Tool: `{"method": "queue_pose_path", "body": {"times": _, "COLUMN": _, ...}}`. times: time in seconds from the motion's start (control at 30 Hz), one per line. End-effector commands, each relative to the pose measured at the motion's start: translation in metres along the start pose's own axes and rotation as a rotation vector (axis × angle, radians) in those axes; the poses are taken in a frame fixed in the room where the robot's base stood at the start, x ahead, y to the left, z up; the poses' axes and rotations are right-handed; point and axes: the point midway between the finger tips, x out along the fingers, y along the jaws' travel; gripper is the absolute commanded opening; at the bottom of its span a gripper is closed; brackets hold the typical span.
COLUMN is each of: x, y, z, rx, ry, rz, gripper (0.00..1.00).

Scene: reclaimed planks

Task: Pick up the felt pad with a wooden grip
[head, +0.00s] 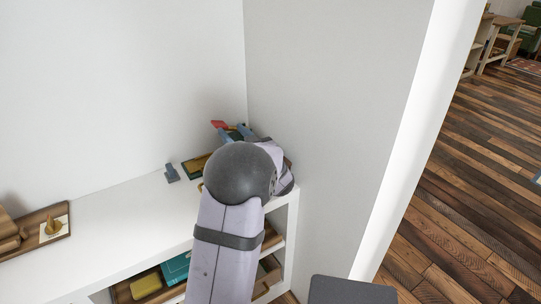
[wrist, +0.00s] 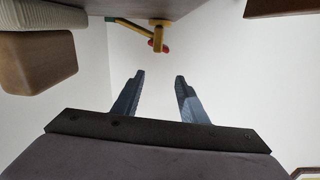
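In the wrist view, a pale ribbed pad (wrist: 38,14) with a brown wooden block (wrist: 38,62) against it shows at the top left, cut off by the edge; it looks like the felt pad with a wooden grip. My gripper (wrist: 158,82) is open and empty, with its two blue-grey fingers apart and the pad off to their left. In the head view my gripper (head: 236,131) is at the corner end of the white shelf, mostly behind my arm. I cannot make out the pad there; my arm hides much of that area.
A thin yellow-handled thing with a red tip (wrist: 158,45) is beyond the fingers. On the white shelf unit (head: 115,222) are a small blue-grey object (head: 171,172) and a wooden board (head: 30,238) carrying a pale square with a knob (head: 53,227). Walls close off the corner. The shelf's middle is clear.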

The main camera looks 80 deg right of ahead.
Motion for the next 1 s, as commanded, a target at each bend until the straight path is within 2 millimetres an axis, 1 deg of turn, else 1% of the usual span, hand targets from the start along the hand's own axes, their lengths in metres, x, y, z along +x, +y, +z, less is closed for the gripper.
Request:
{"method": "queue_pose_path", "body": {"times": 0.03, "x": -0.018, "y": 0.025, "z": -0.001, "rx": 0.003, "ry": 0.017, "rz": 0.009, "gripper": 0.39}}
{"method": "queue_pose_path", "body": {"times": 0.1, "x": -0.040, "y": 0.047, "z": -0.002, "rx": 0.005, "ry": 0.040, "rz": 0.002, "gripper": 0.39}}
{"method": "queue_pose_path", "body": {"times": 0.13, "x": -0.049, "y": 0.055, "z": -0.002, "rx": 0.008, "ry": 0.047, "rz": -0.001, "gripper": 0.39}}
{"method": "queue_pose_path", "body": {"times": 0.23, "x": -0.073, "y": 0.073, "z": -0.003, "rx": 0.014, "ry": 0.066, "rz": -0.014, "gripper": 0.39}}
{"method": "queue_pose_path", "body": {"times": 0.3, "x": -0.081, "y": 0.079, "z": 0.017, "rx": -0.015, "ry": 0.038, "rz": -0.019, "gripper": 0.39}}
{"method": "queue_pose_path", "body": {"times": 0.4, "x": -0.089, "y": 0.084, "z": 0.030, "rx": -0.044, "ry": 0.022, "rz": -0.023, "gripper": 0.39}}
{"method": "queue_pose_path", "body": {"times": 0.53, "x": -0.093, "y": 0.087, "z": 0.036, "rx": -0.058, "ry": 0.015, "rz": -0.026, "gripper": 0.39}}
{"method": "queue_pose_path", "body": {"times": 0.67, "x": -0.091, "y": 0.086, "z": 0.037, "rx": -0.061, "ry": 0.014, "rz": -0.027, "gripper": 0.39}}
{"method": "queue_pose_path", "body": {"times": 0.77, "x": -0.084, "y": 0.086, "z": 0.037, "rx": -0.060, "ry": 0.013, "rz": -0.027, "gripper": 0.39}}
{"method": "queue_pose_path", "body": {"times": 1.0, "x": -0.059, "y": 0.085, "z": 0.036, "rx": -0.061, "ry": 0.014, "rz": -0.027, "gripper": 0.39}}
